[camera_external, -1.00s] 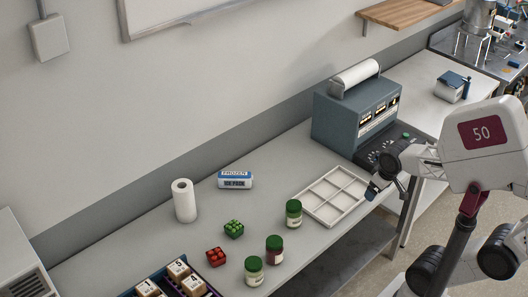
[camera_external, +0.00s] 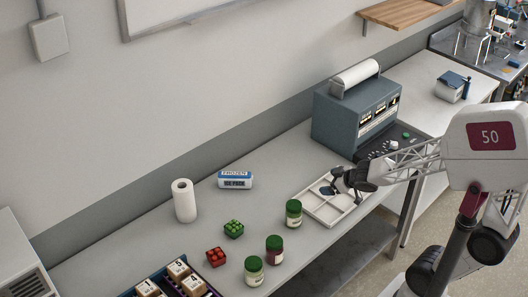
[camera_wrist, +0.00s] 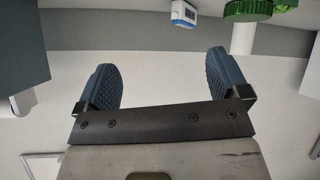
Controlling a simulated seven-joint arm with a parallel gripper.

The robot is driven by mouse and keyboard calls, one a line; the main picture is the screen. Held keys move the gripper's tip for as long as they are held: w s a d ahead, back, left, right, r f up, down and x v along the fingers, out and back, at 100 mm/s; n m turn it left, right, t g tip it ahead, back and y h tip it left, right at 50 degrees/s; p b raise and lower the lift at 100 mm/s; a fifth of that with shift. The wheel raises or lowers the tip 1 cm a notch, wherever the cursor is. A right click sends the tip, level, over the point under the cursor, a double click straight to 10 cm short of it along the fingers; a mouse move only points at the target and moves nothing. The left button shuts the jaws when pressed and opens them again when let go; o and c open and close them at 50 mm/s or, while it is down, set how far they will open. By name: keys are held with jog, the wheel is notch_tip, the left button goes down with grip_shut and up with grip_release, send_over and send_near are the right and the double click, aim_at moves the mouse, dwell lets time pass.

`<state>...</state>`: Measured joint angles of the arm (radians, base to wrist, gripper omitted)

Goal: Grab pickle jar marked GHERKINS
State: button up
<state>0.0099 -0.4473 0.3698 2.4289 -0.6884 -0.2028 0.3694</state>
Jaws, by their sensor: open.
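Three green-lidded jars stand upright on the bench in the external view: a back one (camera_external: 293,215), a middle one with dark red contents (camera_external: 274,251), and a front one with pale green contents (camera_external: 254,273). Their label text is too small to read, so I cannot tell which is marked GHERKINS. My gripper (camera_external: 337,188) is over the white divided tray, to the right of the jars and apart from them. In the wrist view my gripper (camera_wrist: 159,78) is open, with nothing between its blue pads. A green-lidded jar (camera_wrist: 246,9) shows at the upper right there, partly cut off.
The white divided tray (camera_external: 311,205) lies beside the back jar. A grey-blue machine (camera_external: 342,122) stands behind it.

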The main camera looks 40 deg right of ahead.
aim_at(298, 205)
jog(key=a+f+n+y, duration=0.1)
jog(key=a+y, duration=0.1)
jog(key=a+f+n+y, duration=0.1)
jog(key=a+f+y, duration=0.1)
jog(key=a, duration=0.1)
jog(key=w+a+f+n+y, duration=0.1)
jog(key=a+f+y, duration=0.1)
jog(key=shift+a+n, duration=0.3)
jog(key=shift+a, duration=0.05)
jog(key=shift+s+a+f+g+y, duration=0.2)
jog(key=shift+a+g+y, duration=0.15)
jog(key=shift+y, duration=0.25)
jog(key=shift+w, duration=0.1)
jog(key=shift+x, duration=1.25)
jog(key=shift+w+a, duration=0.1)
jog(key=shift+x, duration=2.45)
jog(key=shift+r, duration=0.1)
